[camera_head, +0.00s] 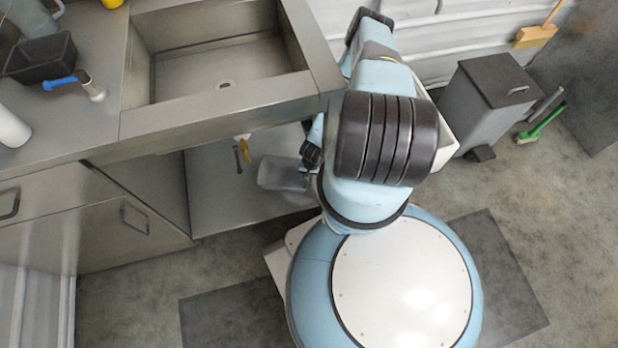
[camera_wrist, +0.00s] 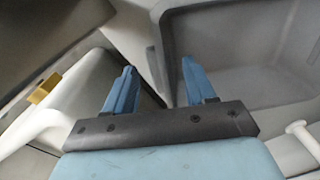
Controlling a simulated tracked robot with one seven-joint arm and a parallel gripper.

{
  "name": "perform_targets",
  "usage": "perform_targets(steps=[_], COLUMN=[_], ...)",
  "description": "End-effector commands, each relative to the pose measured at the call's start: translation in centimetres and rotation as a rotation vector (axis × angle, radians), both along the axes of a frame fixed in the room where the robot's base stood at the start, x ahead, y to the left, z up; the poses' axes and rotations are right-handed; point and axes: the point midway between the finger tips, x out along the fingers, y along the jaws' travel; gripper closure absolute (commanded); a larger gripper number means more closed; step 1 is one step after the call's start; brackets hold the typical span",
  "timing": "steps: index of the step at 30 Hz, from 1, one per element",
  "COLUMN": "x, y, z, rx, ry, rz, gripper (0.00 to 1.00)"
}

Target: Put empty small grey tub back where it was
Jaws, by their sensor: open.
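The small grey tub (camera_head: 281,174) is in the open space under the sink counter, just left of my gripper (camera_head: 309,158). In the wrist view the grey tub (camera_wrist: 262,72) fills the upper right, and the part of its inside that shows is empty. My gripper (camera_wrist: 160,85) is open, with its two blue fingers apart. A grey edge of the tub runs down between the fingertips in that view; I cannot tell whether they touch it. My arm hides part of the tub's right side in the head view.
The steel sink counter (camera_head: 215,127) overhangs the tub. A small yellow part (camera_head: 243,137) hangs at the opening. In the wrist view a white body with a yellow tab (camera_wrist: 45,88) is close on the left. A grey pedal bin (camera_head: 490,100) stands right of my arm.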

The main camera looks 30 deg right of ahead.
Motion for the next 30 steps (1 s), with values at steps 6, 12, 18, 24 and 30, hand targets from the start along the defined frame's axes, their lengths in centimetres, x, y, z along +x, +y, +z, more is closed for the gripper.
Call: perform_targets(steps=[6,12,18,24,30], x=[0.0,-0.2,-0.3,-0.3,-0.3], y=[-0.2,-0.4,-0.5,-0.5,-0.5], z=[3.8,7.1,9.2,10.0,10.1], rx=[-0.001,-0.001,0.001,0.001,0.000], ry=[-0.001,-0.001,-0.001,-0.001,0.000], rz=[0.003,0.000,0.000,0.000,-0.001], gripper=[0.45,0.45,0.45,0.45,0.45])
